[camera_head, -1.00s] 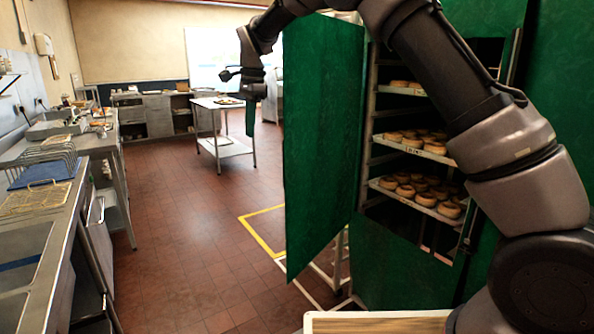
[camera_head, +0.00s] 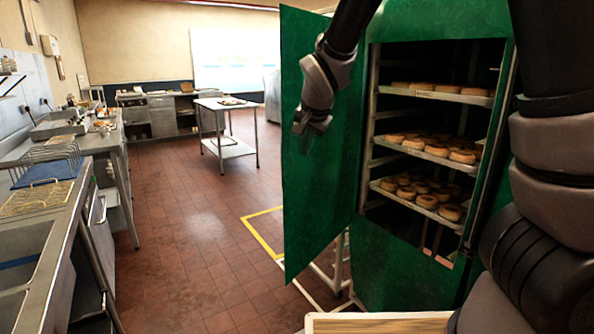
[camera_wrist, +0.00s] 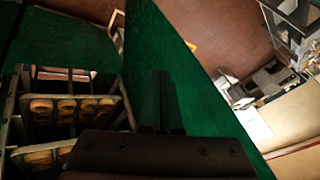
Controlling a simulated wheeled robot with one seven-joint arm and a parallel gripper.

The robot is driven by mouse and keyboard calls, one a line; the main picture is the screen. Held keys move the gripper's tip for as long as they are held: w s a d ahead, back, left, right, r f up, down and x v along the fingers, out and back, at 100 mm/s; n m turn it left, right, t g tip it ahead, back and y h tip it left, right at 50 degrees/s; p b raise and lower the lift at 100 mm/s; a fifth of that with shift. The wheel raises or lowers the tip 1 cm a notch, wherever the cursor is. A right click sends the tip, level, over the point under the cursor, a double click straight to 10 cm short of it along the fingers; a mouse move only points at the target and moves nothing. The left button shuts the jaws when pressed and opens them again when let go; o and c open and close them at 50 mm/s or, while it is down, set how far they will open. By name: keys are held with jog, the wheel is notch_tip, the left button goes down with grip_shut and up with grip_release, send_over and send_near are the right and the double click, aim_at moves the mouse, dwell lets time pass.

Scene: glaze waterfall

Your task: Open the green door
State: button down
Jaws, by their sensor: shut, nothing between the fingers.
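The green door (camera_head: 318,190) stands swung well open at the left of the green cabinet (camera_head: 385,270). In the wrist view the door (camera_wrist: 200,75) runs slantwise, with its face close to my fingers. My gripper (camera_head: 303,135) is in front of the door's inner face in the head view, at its upper middle. In the wrist view my gripper (camera_wrist: 162,85) is shut and empty, its fingers together. I cannot tell whether it touches the door. Trays (camera_head: 430,152) of round pastries sit on racks inside the open cabinet, and also show in the wrist view (camera_wrist: 70,110).
A steel counter (camera_head: 60,205) with a wire rack runs along the left. A small steel table (camera_head: 225,105) stands at the back. The red tiled floor (camera_head: 190,235) between is clear. A wooden board edge (camera_head: 375,323) lies at the bottom.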

jog(key=s+d+f, duration=0.1)
jog(key=d, duration=0.1)
send_near(293, 179)
jog(key=shift+d+f, duration=1.5)
jog(key=shift+f, duration=0.3)
jog(key=shift+w+a+f, duration=0.1)
jog(key=shift+w+a, duration=0.5)
jog(key=shift+a, duration=0.3)
jog(key=shift+w+a, duration=0.6)
jog(key=shift+a, duration=0.3)
